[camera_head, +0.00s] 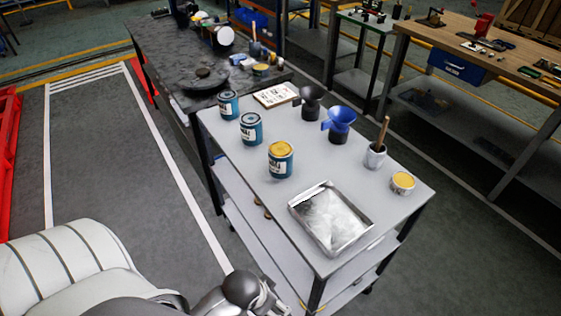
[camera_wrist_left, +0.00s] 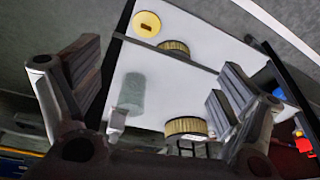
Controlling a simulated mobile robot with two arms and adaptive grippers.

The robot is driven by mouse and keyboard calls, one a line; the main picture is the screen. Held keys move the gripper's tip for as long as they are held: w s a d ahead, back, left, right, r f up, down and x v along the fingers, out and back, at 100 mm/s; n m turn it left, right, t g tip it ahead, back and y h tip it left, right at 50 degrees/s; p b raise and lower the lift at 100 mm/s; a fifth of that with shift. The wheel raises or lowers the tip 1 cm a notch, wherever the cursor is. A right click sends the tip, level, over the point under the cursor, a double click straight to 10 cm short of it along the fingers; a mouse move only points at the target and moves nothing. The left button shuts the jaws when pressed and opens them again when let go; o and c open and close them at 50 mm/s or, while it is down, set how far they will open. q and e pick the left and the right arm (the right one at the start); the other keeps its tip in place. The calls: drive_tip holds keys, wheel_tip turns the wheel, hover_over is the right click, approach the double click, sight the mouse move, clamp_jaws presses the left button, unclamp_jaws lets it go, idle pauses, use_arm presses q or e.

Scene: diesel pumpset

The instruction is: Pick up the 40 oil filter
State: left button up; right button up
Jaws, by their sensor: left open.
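My left gripper (camera_wrist_left: 155,76) is open in the left wrist view, its two fingers spread wide with nothing between the tips. Beyond the fingers is a pale surface with a grey-green cylinder (camera_wrist_left: 131,92), two pleated yellow filters (camera_wrist_left: 186,126) (camera_wrist_left: 174,47) and a round yellow-topped item (camera_wrist_left: 146,23). No "40" marking can be read, so I cannot tell which thing is the 40 oil filter. In the head view, part of my arm is at the bottom edge; the left gripper's fingers are not clear there. My right gripper is not seen.
A grey trolley (camera_head: 225,150) carries blue labelled cans (camera_head: 281,160), a metal tray (camera_head: 330,218), a blue funnel (camera_head: 341,121), a brush pot (camera_head: 376,155) and a yellow-topped tin (camera_head: 403,183). Lower shelves are below. A dark bench (camera_head: 170,50) adjoins behind.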

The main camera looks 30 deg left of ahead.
use_arm(q)
wheel_tip(320, 180, up, 7)
drive_tip(key=w+a+t, duration=0.2)
drive_tip(key=w+a, duration=0.1)
drive_tip(key=n+t+y, duration=0.3)
drive_tip(key=n+t, duration=0.1)
drive_tip(key=t, duration=0.4)
approach(276, 159)
drive_tip(key=d+x, duration=0.1)
drive_tip(key=x, duration=0.2)
drive_tip(key=shift+w+a+f, duration=0.3)
drive_tip(key=shift+w+a, duration=0.25)
drive_tip(key=shift+a, duration=0.2)
drive_tip(key=x, duration=0.4)
drive_tip(key=shift+w+f, duration=0.15)
drive_tip(key=shift+w, duration=0.15)
drive_tip(key=shift+w+a+f+p, duration=0.1)
drive_tip(key=shift+w+f+p, duration=0.1)
drive_tip(key=shift+w+p, duration=0.2)
drive_tip(key=shift+f+p+x, duration=0.15)
drive_tip(key=shift+p+x, duration=0.05)
drive_tip(key=shift+x, duration=0.9)
drive_tip(key=shift+f+p+x, duration=0.15)
drive_tip(key=shift+x, duration=0.95)
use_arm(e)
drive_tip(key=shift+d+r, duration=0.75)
use_arm(q)
drive_tip(key=shift+s, duration=0.1)
drive_tip(key=shift+c, duration=0.3)
drive_tip(key=c, duration=1.4)
